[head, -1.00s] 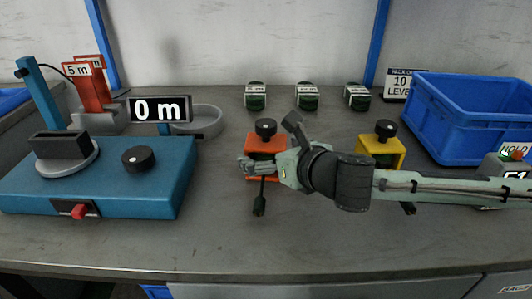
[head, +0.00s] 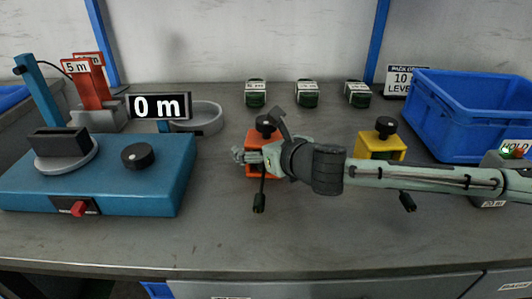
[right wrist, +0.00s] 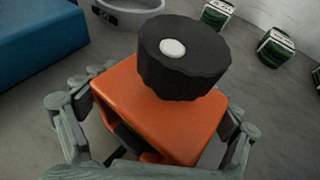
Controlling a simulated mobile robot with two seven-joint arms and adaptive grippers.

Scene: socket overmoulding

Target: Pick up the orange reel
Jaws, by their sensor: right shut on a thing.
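The orange reel (head: 255,140) is an orange block with a black round knob on top, standing on the grey bench in the head view. A black cable end hangs at its front. My right gripper (head: 258,158) reaches in from the right and covers part of it. In the right wrist view the orange reel (right wrist: 160,105) fills the middle, with the fingers of my right gripper (right wrist: 155,130) shut on its two sides. I cannot tell whether its base touches the bench. My left gripper is not in view.
A yellow reel (head: 380,147) stands to the right, behind my right arm. A blue machine (head: 100,190) with a "0 m" display (head: 159,107) is at left. A blue crate (head: 470,110) is at right. The front bench is clear.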

